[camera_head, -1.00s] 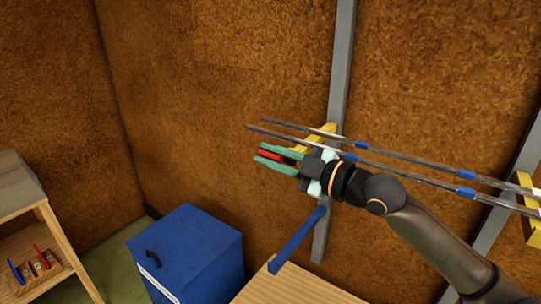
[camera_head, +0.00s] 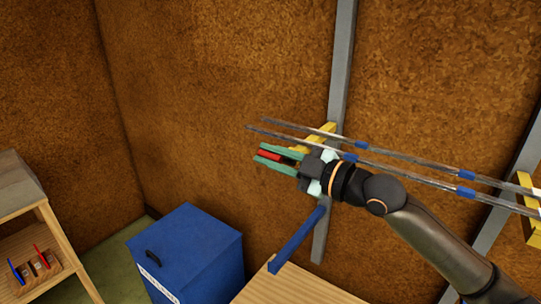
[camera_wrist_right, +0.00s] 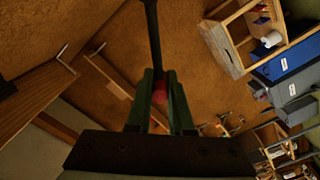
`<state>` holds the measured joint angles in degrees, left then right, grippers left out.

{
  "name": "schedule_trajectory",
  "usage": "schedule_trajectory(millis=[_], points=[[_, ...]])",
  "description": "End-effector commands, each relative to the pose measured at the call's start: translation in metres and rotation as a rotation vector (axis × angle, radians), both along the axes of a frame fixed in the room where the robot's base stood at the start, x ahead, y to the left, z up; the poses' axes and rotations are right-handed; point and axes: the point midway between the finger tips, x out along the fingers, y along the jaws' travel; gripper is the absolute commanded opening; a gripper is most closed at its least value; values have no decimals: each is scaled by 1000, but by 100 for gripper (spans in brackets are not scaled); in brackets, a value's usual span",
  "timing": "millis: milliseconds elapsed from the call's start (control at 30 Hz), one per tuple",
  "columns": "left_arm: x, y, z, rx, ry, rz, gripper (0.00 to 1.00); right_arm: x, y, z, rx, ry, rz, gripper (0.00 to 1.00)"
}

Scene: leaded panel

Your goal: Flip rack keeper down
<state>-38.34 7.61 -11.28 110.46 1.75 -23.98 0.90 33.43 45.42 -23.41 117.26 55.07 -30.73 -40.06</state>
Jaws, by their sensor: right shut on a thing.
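My right gripper (camera_head: 261,153) has its green fingers shut on a red grip (camera_head: 270,155), beside the yellow rack bracket (camera_head: 325,130) on the wall post. In the right wrist view the red grip (camera_wrist_right: 160,92) sits between the fingers (camera_wrist_right: 161,78), and a dark bar (camera_wrist_right: 154,35) runs from there to the top edge. The red grip looks like part of the rack keeper; its hinge is hidden. Two long grey strips (camera_head: 410,175) with blue bands lie across the rack, passing just behind my gripper. My left gripper is not in view.
A blue bar (camera_head: 298,240) juts from the post below my right arm, above a wooden tabletop (camera_head: 290,290). A blue cabinet (camera_head: 195,250) stands left of it. A wooden shelf (camera_head: 30,215) stands at far left. A second yellow bracket (camera_head: 530,222) is at the right edge.

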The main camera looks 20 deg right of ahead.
Motion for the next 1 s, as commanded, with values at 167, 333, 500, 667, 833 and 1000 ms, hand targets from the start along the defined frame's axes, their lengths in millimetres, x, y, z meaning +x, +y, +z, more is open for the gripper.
schedule_trajectory(millis=[167,333,500,667,833,1000], points=[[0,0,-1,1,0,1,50,0,0,-1,-8,-6,0,0],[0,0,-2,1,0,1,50,-2,2,-5,-49,-36,0,0],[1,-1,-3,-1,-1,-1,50,-4,5,-13,-133,-102,0,0],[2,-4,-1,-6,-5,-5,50,-6,7,-24,-236,-181,0,0],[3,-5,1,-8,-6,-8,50,-6,7,-35,-347,-268,1,0],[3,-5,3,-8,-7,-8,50,-5,7,-46,-446,-345,1,0]])
